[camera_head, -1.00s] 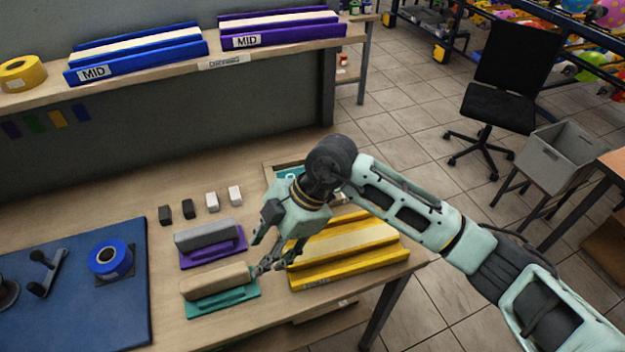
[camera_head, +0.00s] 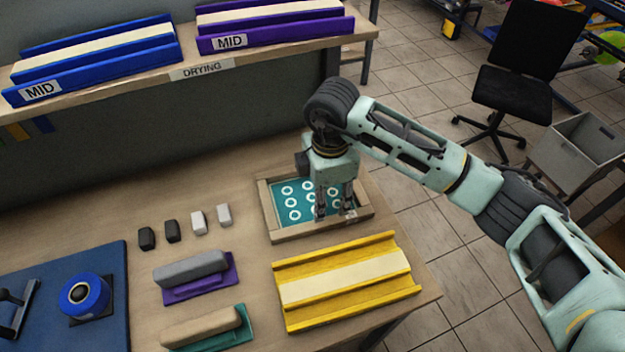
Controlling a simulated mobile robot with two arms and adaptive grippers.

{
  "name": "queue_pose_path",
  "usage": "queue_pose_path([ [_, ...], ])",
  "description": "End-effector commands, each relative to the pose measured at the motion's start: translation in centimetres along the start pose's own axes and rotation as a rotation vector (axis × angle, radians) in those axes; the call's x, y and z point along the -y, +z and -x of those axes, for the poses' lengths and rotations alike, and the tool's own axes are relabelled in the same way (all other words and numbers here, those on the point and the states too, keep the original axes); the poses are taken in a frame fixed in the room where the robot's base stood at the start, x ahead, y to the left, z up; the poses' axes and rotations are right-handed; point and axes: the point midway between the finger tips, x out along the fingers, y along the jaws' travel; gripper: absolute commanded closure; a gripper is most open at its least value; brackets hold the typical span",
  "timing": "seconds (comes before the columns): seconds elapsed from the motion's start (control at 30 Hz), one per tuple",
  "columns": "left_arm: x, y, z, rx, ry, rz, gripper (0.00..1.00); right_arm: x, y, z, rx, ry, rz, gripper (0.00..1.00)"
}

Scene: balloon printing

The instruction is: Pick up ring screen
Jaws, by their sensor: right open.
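The ring screen (camera_head: 266,209) is a wooden frame with a teal mesh printed with white rings. It lies flat on the wooden table, behind the yellow tray. My right gripper (camera_head: 334,214) points down over the right part of the screen, its fingers apart and empty. The fingertips are at or just above the mesh near the front right side; I cannot tell if they touch. The gripper hides part of the mesh and the back right of the frame. My left gripper is not in view.
A yellow tray (camera_head: 345,287) lies just in front of the screen. Grey (camera_head: 190,268) and tan (camera_head: 200,327) squeegee-like blocks and several small blocks lie to the left. A shelf (camera_head: 270,58) with blue and purple trays stands behind. The table's right edge is close.

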Motion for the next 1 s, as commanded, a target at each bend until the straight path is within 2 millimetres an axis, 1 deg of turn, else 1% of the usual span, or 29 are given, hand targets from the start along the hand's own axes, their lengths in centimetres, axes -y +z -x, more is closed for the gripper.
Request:
queue_pose_path([
  [0.13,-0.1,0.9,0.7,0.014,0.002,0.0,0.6,0.2,0.0,-1.5,-0.001,-0.006,0.0,0.59],
  [0.27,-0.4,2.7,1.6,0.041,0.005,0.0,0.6,0.3,0.0,-2.8,0.0,-0.006,-0.001,0.59],
  [0.33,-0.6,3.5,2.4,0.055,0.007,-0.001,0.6,0.5,0.1,-3.6,0.0,-0.006,0.0,0.59],
  [0.43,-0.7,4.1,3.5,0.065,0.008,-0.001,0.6,0.8,0.1,-5.2,0.0,-0.006,0.0,0.59],
  [0.47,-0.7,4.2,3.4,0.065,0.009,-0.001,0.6,0.8,0.1,-5.8,0.0,-0.006,-0.001,0.59],
  [0.6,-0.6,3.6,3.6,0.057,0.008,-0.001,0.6,0.7,0.0,-7.2,-0.001,-0.002,0.001,0.59],
  [0.83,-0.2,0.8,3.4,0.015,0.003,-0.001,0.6,0.6,0.0,-7.6,-0.001,-0.001,0.002,0.59],
  [0.87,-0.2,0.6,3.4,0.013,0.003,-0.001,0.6,0.6,0.0,-7.6,-0.001,-0.001,0.002,0.59],
  [1.0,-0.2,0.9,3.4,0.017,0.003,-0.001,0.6,0.6,0.0,-7.5,-0.001,-0.001,0.002,0.72],
])
